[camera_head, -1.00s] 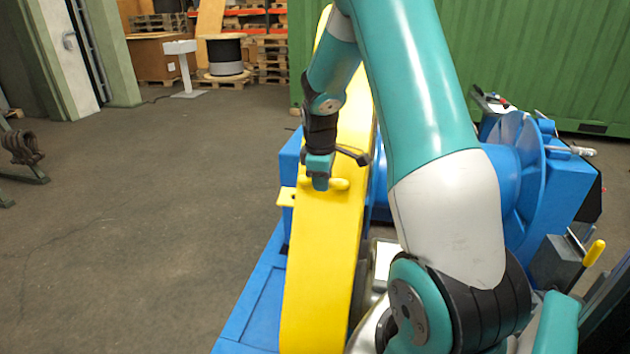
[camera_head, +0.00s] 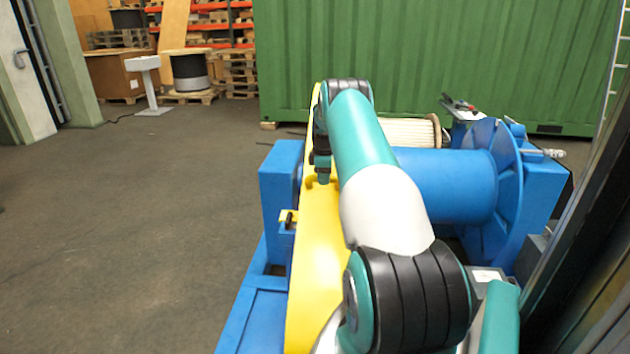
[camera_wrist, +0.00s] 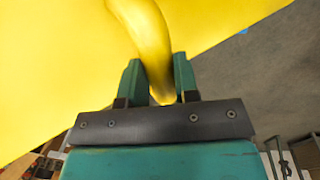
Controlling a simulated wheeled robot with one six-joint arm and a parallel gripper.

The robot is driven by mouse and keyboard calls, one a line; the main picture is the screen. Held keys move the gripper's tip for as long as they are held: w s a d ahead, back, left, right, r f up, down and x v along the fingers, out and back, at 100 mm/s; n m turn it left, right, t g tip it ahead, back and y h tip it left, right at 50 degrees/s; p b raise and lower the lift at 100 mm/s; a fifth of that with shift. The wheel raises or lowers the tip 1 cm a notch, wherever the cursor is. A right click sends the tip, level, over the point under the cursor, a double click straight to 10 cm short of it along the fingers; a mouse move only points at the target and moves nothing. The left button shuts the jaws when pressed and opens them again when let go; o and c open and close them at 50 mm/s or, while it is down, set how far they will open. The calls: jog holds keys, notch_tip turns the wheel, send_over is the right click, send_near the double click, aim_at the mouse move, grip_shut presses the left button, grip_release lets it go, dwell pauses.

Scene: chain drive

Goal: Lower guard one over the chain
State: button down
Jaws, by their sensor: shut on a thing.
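The yellow guard (camera_head: 320,245) is a long curved cover, seen edge-on along the left side of the blue machine in the head view. My gripper (camera_head: 322,172) is at its upper part, partly hidden behind my arm. In the wrist view my gripper (camera_wrist: 156,85) is shut on the guard's curved yellow handle (camera_wrist: 147,40), with a finger on each side. The guard's broad yellow face (camera_wrist: 60,70) fills the left and top of that view. The chain is hidden, and I cannot tell whether the guard touches the machine frame.
A blue drum (camera_head: 450,185) with a flange lies to the right. A green container (camera_head: 400,50) stands behind. The floor at left is clear.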

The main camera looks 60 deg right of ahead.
jog(key=shift+w+d+f, duration=0.4)
jog(key=shift+d, duration=0.15)
jog(key=shift+w+d, duration=0.1)
jog(key=shift+d, duration=0.45)
jog(key=c, duration=0.8)
grip_release()
jog(key=shift+s+d+f, duration=0.1)
jog(key=shift+s+d, duration=0.1)
jog(key=shift+c, duration=0.2)
jog(key=shift+w+a, duration=0.2)
notch_tip(320, 180, up, 17)
jog(key=a+b, duration=0.1)
jog(key=a, duration=0.1)
jog(key=shift+s, duration=0.45)
